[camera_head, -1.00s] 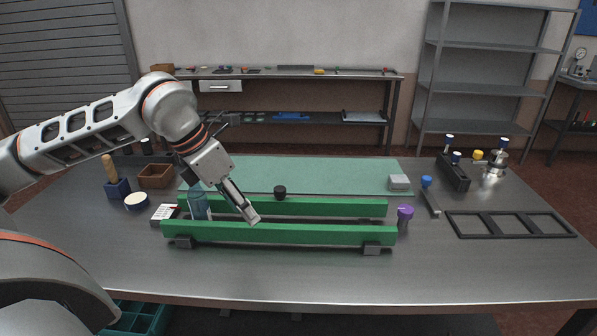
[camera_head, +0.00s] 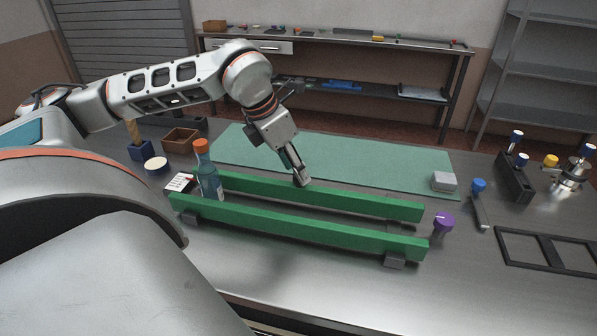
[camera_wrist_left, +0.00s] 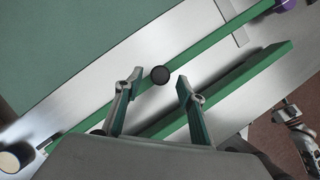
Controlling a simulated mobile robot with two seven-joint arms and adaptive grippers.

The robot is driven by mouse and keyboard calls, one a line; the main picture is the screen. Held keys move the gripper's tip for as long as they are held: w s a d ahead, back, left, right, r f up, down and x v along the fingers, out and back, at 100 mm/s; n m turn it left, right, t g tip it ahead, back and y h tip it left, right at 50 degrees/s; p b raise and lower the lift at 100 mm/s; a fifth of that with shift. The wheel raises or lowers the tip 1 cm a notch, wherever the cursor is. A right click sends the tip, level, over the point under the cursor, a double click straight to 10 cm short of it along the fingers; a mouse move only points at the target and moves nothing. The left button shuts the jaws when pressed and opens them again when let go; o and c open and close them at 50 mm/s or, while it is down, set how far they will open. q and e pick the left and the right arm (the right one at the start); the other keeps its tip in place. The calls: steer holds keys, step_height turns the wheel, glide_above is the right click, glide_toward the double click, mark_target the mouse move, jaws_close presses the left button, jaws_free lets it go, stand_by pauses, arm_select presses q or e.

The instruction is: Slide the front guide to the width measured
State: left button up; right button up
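The front guide (camera_head: 300,229) is the nearer long green bar, with a dark block under each end. The second green guide (camera_head: 350,202) stands behind it with a gap between. A round black knob (camera_wrist_left: 159,75) is at the rear guide in the left wrist view; in the head view my gripper hides it. My left gripper (camera_head: 302,181) is over the rear guide, fingers pointing down. In the left wrist view the left gripper (camera_wrist_left: 158,79) is open, with the knob showing between its fingertips. A metal jointed part (camera_wrist_left: 296,122) at the right edge looks like my right gripper; its fingers are unclear.
A blue bottle with an orange cap (camera_head: 208,178) stands between the guides' left ends. A purple-topped item (camera_head: 442,226) stands by their right ends. A green mat (camera_head: 330,152) lies behind. The table in front of the guides is clear.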

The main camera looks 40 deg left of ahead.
arm_select(q)
steer(key=shift+x, duration=1.05)
steer(key=shift+c, duration=0.3)
jaws_close()
